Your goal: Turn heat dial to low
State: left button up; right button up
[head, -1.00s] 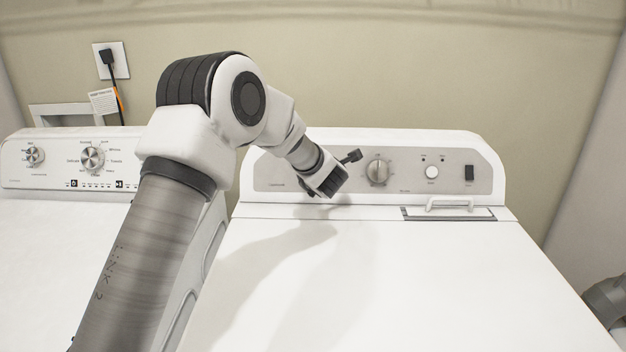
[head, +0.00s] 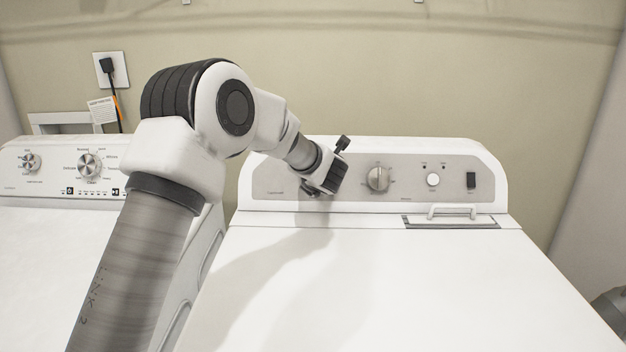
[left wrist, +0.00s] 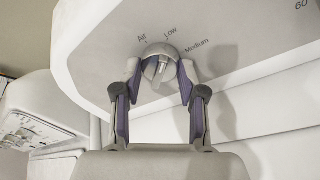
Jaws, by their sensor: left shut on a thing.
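The heat dial (left wrist: 161,62) is a round grey knob on the dryer's control panel (left wrist: 115,45), with the labels Air, Low and Medium printed around it in the left wrist view. My left gripper (left wrist: 159,72) is shut on the dial, one finger on each side of it. I cannot tell for sure which label the dial points at. In the head view my left gripper (head: 328,172) is at the left part of the dryer panel (head: 268,184) and hides the dial. My right gripper is not in view.
A second, larger dial (head: 378,178) sits right of my gripper, then a round white button (head: 432,180) and a black switch (head: 471,180). The white dryer top (head: 440,290) is clear. A washer (head: 50,240) with its own dials stands at the left.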

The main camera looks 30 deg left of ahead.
pick_arm(q)
jog(key=shift+r, duration=0.2)
jog(key=o, duration=0.9)
jog(key=shift+w, duration=0.1)
jog(key=shift+c, duration=0.2)
jog(key=o, duration=0.3)
jog(key=shift+f, duration=0.1)
jog(key=shift+w+a+f, duration=0.1)
jog(key=shift+f, duration=0.05)
jog(key=v, duration=1.2)
